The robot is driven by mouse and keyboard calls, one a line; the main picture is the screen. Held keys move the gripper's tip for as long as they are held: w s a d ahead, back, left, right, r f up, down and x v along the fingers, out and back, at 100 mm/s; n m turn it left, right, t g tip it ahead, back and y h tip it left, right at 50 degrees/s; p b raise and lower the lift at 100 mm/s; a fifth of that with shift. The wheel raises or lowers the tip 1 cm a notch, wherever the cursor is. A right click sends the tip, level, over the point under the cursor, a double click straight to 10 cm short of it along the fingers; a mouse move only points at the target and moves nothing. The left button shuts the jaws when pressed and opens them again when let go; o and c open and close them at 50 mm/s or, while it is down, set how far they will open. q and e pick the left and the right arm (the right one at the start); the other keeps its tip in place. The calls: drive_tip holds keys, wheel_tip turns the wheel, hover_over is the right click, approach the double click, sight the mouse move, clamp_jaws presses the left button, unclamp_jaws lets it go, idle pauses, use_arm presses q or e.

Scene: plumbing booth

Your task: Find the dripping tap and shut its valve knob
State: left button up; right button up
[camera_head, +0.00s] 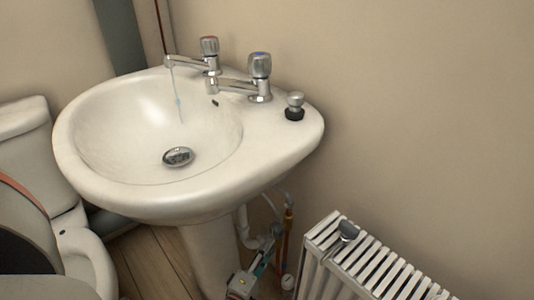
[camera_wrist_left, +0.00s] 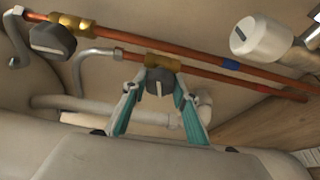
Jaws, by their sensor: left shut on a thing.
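The left tap (camera_head: 195,60), with a red mark on its top, lets a thin stream of water fall into the basin (camera_head: 105,125). The right tap (camera_head: 252,80) has a blue mark and shows no water. Under the basin, my left gripper (camera_head: 263,263) is shut on a dark grey valve knob (camera_wrist_left: 158,85). This knob sits on a brass valve (camera_wrist_left: 163,62) on the lower copper pipe, which seems to carry a red band (camera_wrist_left: 261,88). A second dark knob (camera_wrist_left: 50,40) is on the pipe with the blue band (camera_wrist_left: 230,65). My right gripper is not in view.
A white radiator (camera_head: 370,265) stands right of the pedestal (camera_head: 208,260), with a grey object (camera_head: 348,231) on top. A white cylindrical knob (camera_wrist_left: 262,38) is near the pipes. A toilet (camera_head: 85,250) is at left.

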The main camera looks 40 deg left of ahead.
use_arm(q)
drive_tip(key=shift+m+t, duration=0.6)
drive_tip(key=shift+m, duration=1)
drive_tip(key=o, duration=1.1)
drive_tip(key=v, duration=0.7)
drive_tip(key=shift+s+f, duration=0.15)
drive_tip(key=shift+s, duration=0.1)
